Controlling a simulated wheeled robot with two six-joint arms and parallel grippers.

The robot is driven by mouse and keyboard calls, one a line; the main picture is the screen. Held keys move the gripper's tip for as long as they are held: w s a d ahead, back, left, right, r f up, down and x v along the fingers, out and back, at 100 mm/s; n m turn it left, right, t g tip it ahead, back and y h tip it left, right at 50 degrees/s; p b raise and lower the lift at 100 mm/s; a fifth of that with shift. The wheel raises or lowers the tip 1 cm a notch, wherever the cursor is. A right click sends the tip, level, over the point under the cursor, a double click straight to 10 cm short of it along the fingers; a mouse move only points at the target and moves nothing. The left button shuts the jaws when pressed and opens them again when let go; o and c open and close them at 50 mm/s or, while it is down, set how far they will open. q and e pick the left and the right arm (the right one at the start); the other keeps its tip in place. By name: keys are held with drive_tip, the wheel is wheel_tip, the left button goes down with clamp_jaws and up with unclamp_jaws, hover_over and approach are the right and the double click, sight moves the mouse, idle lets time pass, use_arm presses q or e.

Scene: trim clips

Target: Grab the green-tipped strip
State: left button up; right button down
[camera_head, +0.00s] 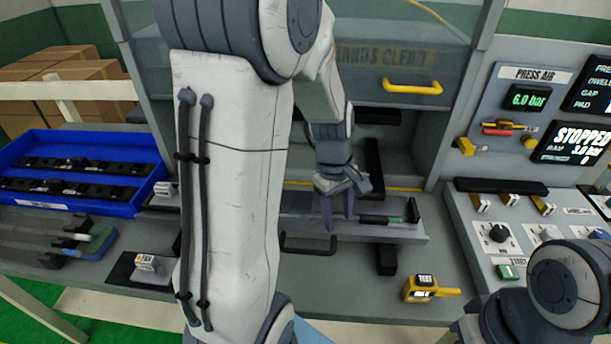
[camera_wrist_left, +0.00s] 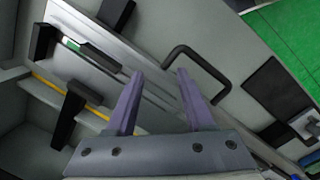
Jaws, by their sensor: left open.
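A dark strip with a small green mark near its right end (camera_head: 378,218) lies on the grey fixture ledge, beside a black upright stop. In the left wrist view a dark strip (camera_wrist_left: 101,57) with a green bit at its upper end lies on the pale ledge. At the far left, a green-ended piece (camera_head: 98,240) lies among dark strips on the bench. My left gripper (camera_head: 339,220) is open and empty, fingers pointing down over the ledge, left of the ledge strip. Its fingers (camera_wrist_left: 160,75) are apart from the strip in the wrist view. My right gripper is out of view.
A blue tray (camera_head: 125,208) holds several black parts at the left. A black handle (camera_head: 307,249) fronts the fixture. A yellow tester (camera_head: 430,290) lies on the front bench. The press frame with a yellow handle (camera_head: 412,87) stands behind; a control panel (camera_head: 520,229) is right.

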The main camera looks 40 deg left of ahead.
use_arm(q)
drive_tip(key=a+r+n+p, duration=0.2)
drive_tip(key=a+n+p, duration=0.1)
drive_tip(key=a+n, duration=0.3)
drive_tip(key=a+r+n+p, duration=0.3)
drive_tip(key=a, duration=0.4)
drive_tip(key=n, duration=0.1)
hover_over(292, 213)
drive_tip(key=a, duration=0.1)
drive_tip(key=shift+t, duration=0.3)
wheel_tip(292, 213, down, 5)
drive_tip(key=shift+s+f+p, duration=0.1)
drive_tip(key=shift+f+p, duration=0.05)
drive_tip(key=shift+p, duration=0.15)
drive_tip(key=shift+d+f+p, duration=0.15)
drive_tip(key=shift+f, duration=1.3)
drive_tip(key=shift+d+f+p, duration=0.15)
drive_tip(key=shift+f, duration=1.25)
clamp_jaws()
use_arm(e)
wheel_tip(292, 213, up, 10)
